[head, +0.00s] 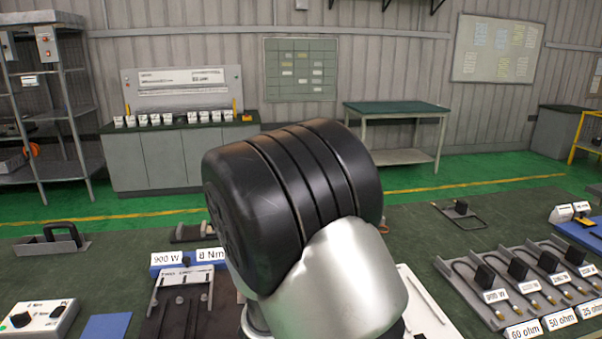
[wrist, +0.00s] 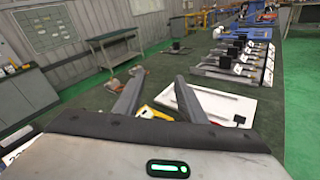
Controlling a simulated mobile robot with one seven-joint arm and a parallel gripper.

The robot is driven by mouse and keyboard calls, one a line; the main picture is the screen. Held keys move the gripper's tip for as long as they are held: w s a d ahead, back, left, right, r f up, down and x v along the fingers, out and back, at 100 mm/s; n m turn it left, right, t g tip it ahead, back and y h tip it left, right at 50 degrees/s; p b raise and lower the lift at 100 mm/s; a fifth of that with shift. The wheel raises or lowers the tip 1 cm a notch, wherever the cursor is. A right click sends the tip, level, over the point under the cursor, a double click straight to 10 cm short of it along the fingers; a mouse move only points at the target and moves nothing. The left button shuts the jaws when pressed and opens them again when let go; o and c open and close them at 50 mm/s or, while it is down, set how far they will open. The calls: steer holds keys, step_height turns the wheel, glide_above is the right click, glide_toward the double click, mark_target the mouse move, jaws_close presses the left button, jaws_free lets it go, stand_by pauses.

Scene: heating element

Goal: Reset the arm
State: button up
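My arm, with a black ribbed joint and a silver link, fills the middle of the head view and hides part of the worktable. My gripper is not seen in the head view. In the wrist view my gripper (wrist: 159,77) shows two dark fingers standing well apart, with nothing held between them. The fingers point out over the dark green worktable (wrist: 190,62). A white board (wrist: 232,107) lies beyond and right of the right finger. A yellow-edged item (wrist: 150,112) shows between the fingers, on the table.
Heating elements in grey trays (head: 500,285) with ohm labels stand at the right. A green-topped bench (head: 395,108) stands behind.

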steer(key=s+d+r+m+g+y, duration=0.1)
steer(key=s+d+r+m+g, duration=0.1)
steer(key=s+d+m+g, duration=0.45)
steer(key=s+d+r+m+g+y, duration=0.15)
steer(key=s+d+m+g, duration=0.25)
steer(key=s+d+m, duration=0.6)
steer(key=s+a+r+m+t+y, duration=0.3)
steer(key=s+a+r+m+y, duration=0.3)
steer(key=s+a+m+y, duration=0.45)
step_height(320, 180, up, 13)
steer(key=w+a+n+h+p, duration=0.1)
steer(key=a+n+h+p, duration=0.1)
steer(key=p, duration=1.1)
steer(key=shift+w, duration=0.25)
steer(key=shift+f, duration=0.1)
